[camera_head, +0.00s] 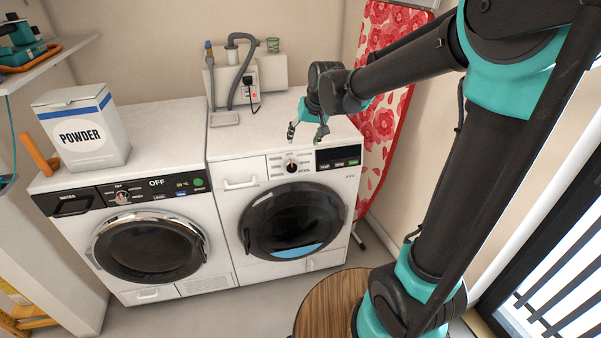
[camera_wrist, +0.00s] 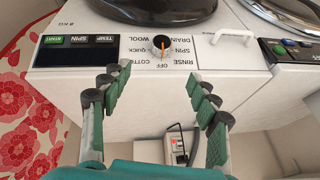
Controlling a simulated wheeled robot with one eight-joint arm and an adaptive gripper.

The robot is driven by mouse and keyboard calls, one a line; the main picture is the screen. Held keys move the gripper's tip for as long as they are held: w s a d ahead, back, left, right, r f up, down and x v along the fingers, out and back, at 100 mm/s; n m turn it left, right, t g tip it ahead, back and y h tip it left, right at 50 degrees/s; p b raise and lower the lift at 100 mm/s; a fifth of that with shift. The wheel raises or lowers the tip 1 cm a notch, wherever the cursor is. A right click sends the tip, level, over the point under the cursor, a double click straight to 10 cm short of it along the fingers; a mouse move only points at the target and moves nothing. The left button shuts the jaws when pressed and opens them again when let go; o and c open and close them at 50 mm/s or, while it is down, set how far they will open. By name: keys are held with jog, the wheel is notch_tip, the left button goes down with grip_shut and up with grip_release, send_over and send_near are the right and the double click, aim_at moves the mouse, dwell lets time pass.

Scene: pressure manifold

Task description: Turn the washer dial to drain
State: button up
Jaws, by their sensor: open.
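The washer (camera_head: 225,200) is the white machine on the right in the head view, with water showing in its round door. Its dial (camera_head: 291,167) is a small black knob on the front panel. In the wrist view the dial (camera_wrist: 161,46) shows an orange pointer line, roughly upright in the picture, in line with the OFF label below it. The DRAIN label (camera_wrist: 187,30) is at the dial's upper right there. My gripper (camera_head: 306,132) is open and empty above the washer's top front edge, apart from the dial. In the wrist view its fingers (camera_wrist: 160,82) spread either side below the dial.
A second machine (camera_head: 210,215) with an OFF display stands left of the washer, with a powder box (camera_head: 80,130) on top. Hoses and a socket box (camera_head: 243,80) are behind the washer. A red floral ironing board (camera_head: 385,125) stands close at the right.

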aim_at(292, 166)
jog(key=x, duration=1.7)
jog(key=shift+w+a+f, duration=0.1)
jog(key=shift+a, duration=0.3)
jog(key=shift+c, duration=0.4)
jog(key=c, duration=1.1)
